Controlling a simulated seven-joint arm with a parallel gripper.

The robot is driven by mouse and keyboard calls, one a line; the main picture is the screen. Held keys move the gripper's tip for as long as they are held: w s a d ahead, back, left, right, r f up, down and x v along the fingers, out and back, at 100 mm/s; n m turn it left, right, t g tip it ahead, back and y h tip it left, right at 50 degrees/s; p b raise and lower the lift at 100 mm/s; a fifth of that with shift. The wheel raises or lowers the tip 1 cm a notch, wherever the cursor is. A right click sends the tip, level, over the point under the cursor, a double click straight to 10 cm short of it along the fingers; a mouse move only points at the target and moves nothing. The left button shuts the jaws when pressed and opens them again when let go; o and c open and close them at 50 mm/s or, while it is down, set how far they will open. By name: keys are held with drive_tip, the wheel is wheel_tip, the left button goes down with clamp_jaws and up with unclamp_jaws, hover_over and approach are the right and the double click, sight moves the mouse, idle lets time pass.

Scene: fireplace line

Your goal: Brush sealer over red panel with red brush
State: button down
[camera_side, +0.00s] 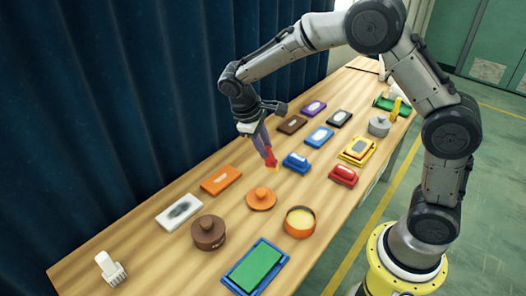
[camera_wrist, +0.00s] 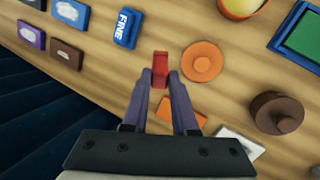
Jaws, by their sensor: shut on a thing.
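My gripper (camera_side: 263,140) is shut on a red brush (camera_side: 270,157), held above the middle of the table with its bristles down. The brush also shows between the fingertips in the wrist view (camera_wrist: 160,70). An open orange pot (camera_side: 300,222) holds a yellow substance, perhaps the sealer; its orange lid (camera_side: 261,198) lies beside it on the table. No clearly red panel shows; the nearest in colour is an orange panel (camera_side: 221,180) lying flat, left of the brush, partly hidden by my finger in the wrist view (camera_wrist: 187,112).
A white panel with a dark smear (camera_side: 180,211) and a lidded brown pot (camera_side: 208,233) stand at left. A green pad in a blue tray (camera_side: 255,268) is in front. Blue (camera_side: 296,162) and red (camera_side: 343,175) blocks are right of the brush. Several panels lie behind.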

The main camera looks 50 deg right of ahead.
drive_tip(key=s+d+r+m, duration=0.1)
drive_tip(key=s+d+r, duration=0.3)
drive_tip(key=d, duration=0.6)
drive_tip(key=s+d+r+m+g, duration=0.1)
drive_tip(key=s+d+r, duration=0.1)
drive_tip(key=s+d, duration=0.55)
drive_tip(key=s+d+r+m, duration=0.1)
drive_tip(key=s+d+r, duration=0.2)
drive_tip(key=d, duration=0.9)
drive_tip(key=shift+a+f, duration=0.2)
drive_tip(key=shift+f, duration=2.1)
